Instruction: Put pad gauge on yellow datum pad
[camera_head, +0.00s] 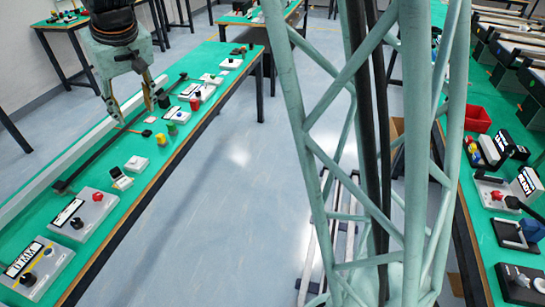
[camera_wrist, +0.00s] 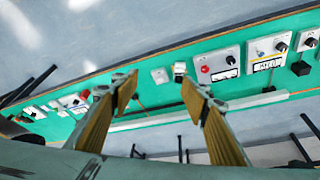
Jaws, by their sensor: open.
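My gripper (camera_head: 134,113) is open and empty above the left green bench, its two fingers apart. I cannot tell for sure which item is the pad gauge. A small white device with a dark face (camera_head: 121,178) sits on the bench, nearer the camera than the gripper; it also shows in the wrist view (camera_wrist: 180,70). A small yellow item (camera_head: 161,139) near the bench edge may be the yellow datum pad, but it is too small to be sure.
The left bench (camera_head: 105,225) carries control boxes with knobs, such as one with a red button (camera_head: 97,197). A white block (camera_head: 137,164) sits between. A dark bar (camera_head: 115,143) runs along the bench. A right bench (camera_head: 484,245) holds more devices and a red bin (camera_head: 477,119).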

